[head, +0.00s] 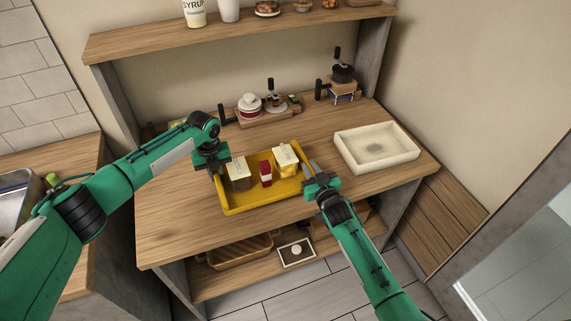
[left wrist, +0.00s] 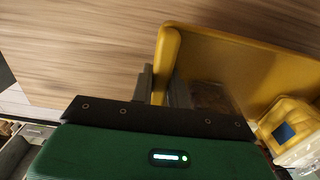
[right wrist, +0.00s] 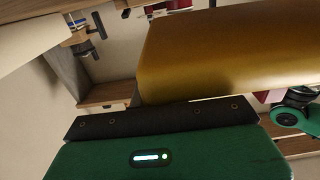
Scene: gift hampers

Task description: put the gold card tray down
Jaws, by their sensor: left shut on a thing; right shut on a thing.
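The gold card tray (head: 262,206) is a yellow, low-walled tray over the front middle of the wooden table. It holds a white-topped box, a red item (head: 266,173) and a yellow-and-white box (head: 285,160). My left gripper (head: 218,172) is shut on the tray's left wall, which also shows in the left wrist view (left wrist: 240,55). My right gripper (head: 312,178) is shut on its right wall; the tray fills much of the right wrist view (right wrist: 220,55). I cannot tell whether the tray's underside touches the table.
A cream shallow tray (head: 398,160) stands on the table's right side. Stands with dishes (head: 265,110) and a dark pot (head: 343,73) are at the back. A shelf (head: 240,35) runs above. The table's left front (head: 170,225) is clear.

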